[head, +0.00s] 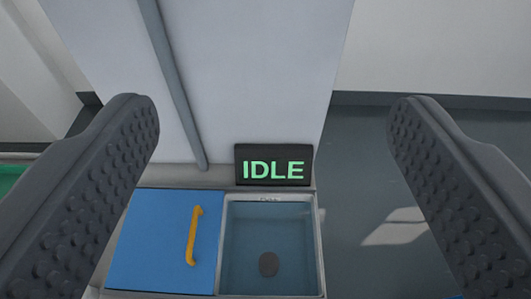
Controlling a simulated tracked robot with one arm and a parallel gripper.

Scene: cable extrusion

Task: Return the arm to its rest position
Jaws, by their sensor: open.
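My gripper (272,145) is open, with its two dark studded fingers wide apart at the left and right of the head view. Nothing is between the fingers. Beyond and below them stands a machine with a blue lid (160,245) that carries a yellow handle (193,236). Beside the lid, to its right, is a square basin (268,235) with a pale rim and a bluish inside. A dark round spot (268,264) shows in the basin. A black display (275,165) above the basin reads IDLE in green letters.
A tall pale panel (255,70) rises behind the lid and basin, with a grey pipe (178,90) running down it. Open grey floor (365,175) lies to the right, with a bright patch of light. A green surface (10,178) shows at the left edge.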

